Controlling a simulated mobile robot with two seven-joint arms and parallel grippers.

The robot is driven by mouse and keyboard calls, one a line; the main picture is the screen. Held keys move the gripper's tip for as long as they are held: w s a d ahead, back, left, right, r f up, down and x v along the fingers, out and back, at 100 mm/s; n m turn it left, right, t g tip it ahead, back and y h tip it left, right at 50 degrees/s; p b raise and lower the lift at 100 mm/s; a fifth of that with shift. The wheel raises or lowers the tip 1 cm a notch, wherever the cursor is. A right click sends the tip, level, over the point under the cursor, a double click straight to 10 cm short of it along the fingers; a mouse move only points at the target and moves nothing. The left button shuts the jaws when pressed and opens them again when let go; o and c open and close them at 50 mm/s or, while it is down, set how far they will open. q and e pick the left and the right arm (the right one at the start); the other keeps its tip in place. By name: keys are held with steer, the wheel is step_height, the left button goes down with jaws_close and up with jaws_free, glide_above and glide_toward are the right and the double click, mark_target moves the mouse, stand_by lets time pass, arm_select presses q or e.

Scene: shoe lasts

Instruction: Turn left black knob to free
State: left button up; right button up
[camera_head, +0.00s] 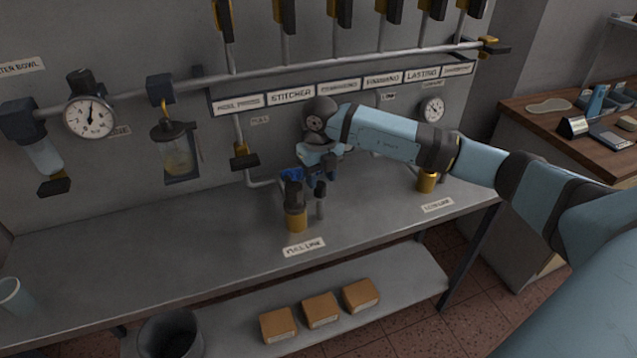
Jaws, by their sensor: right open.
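The left black knob (294,196) stands upright on a brass-coloured base on the metal bench, behind a label that seems to read "FULL LINE". My right gripper (307,184) comes in from the right and points down over this knob. Its jaws are open, and its dark fingers overlap the knob's top in the picture. I cannot tell whether they touch it. The knob's exact turn is hidden by the gripper and too small to read. A second brass-based fitting (427,182) stands farther right, partly behind my arm. My left gripper is not in view.
Pipes with several black-and-yellow handles run along the wall. A dial gauge (90,116), a hanging jar (176,151) and a smaller gauge (432,110) are at the back. The bench (130,260) is mostly clear at left. Boxes (320,308) lie on the lower shelf.

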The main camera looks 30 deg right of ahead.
mark_target(320, 184)
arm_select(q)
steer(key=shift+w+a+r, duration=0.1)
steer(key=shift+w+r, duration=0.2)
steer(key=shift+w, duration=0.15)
arm_select(e)
steer(key=shift+w+f, duration=0.1)
steer(key=shift+f, duration=1.55)
steer(key=shift+c, duration=0.3)
steer(key=c, duration=0.6)
